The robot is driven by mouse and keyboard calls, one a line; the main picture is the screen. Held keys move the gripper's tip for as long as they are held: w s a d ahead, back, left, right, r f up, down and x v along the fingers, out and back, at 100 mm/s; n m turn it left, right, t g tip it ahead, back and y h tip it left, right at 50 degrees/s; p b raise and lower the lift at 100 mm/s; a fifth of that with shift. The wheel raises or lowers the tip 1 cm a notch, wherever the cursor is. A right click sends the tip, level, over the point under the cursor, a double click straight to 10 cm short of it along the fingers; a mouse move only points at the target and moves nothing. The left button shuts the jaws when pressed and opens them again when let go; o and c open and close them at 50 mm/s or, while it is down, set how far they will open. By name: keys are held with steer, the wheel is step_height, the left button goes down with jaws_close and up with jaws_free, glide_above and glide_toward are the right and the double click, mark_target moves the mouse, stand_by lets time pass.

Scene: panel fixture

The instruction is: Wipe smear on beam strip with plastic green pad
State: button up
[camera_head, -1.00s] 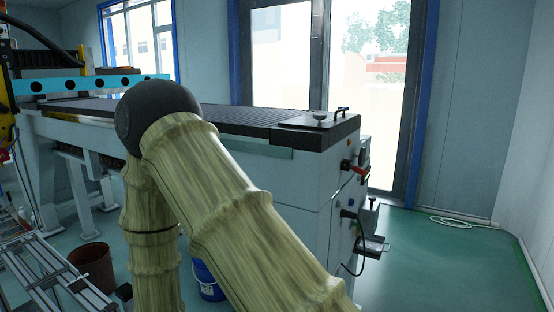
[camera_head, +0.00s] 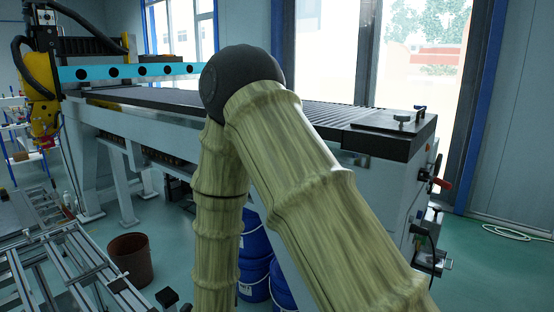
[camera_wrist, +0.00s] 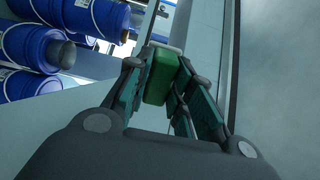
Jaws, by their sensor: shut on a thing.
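My gripper (camera_wrist: 163,68) shows in the wrist view, with its dark linked fingers shut on the green pad (camera_wrist: 158,84). The pad is a small block held between the fingertips, its upper end showing. In the head view my own arm crosses the middle and hides part of the machine; the gripper and pad do not show there. A pale strip (camera_head: 352,158) runs under the table edge of the machine near its right end; I cannot tell whether it is the beam strip. I cannot make out a smear.
A long machine table (camera_head: 320,115) stands behind my arm, with a red-handled knob (camera_head: 441,183) on its right end. Blue drums (camera_head: 254,262) stand beneath; blue drums (camera_wrist: 30,45) also show in the wrist view. A brown bin (camera_head: 131,258) and metal frame (camera_head: 75,265) are at left.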

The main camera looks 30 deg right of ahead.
steer(key=s+d+r+m+g+h+p, duration=0.1)
steer(key=d+r+m+g+h, duration=0.2)
steer(key=d+r, duration=0.45)
steer(key=s+d+r+m+g+h+p, duration=0.1)
steer(key=d+r+m+g+h, duration=0.25)
steer(key=r, duration=0.75)
steer(key=s+d+r+m+g+h+p, duration=0.1)
steer(key=d+r+m+g+h, duration=0.2)
steer(key=d+r, duration=0.5)
steer(key=shift+n, duration=0.25)
steer(key=d, duration=0.1)
steer(key=w+d+p, duration=0.1)
steer(key=w+d+r, duration=0.1)
steer(key=d, duration=0.1)
steer(key=shift+r+p, duration=0.1)
steer(key=shift+p, duration=0.25)
steer(key=shift+b+x, duration=0.3)
steer(key=shift+x, duration=0.65)
steer(key=s, duration=0.1)
steer(key=s+d+b, duration=0.1)
steer(key=s+b, duration=0.1)
steer(key=shift+s+d, duration=0.3)
steer(key=shift+s, duration=0.1)
steer(key=shift+w+r, duration=0.1)
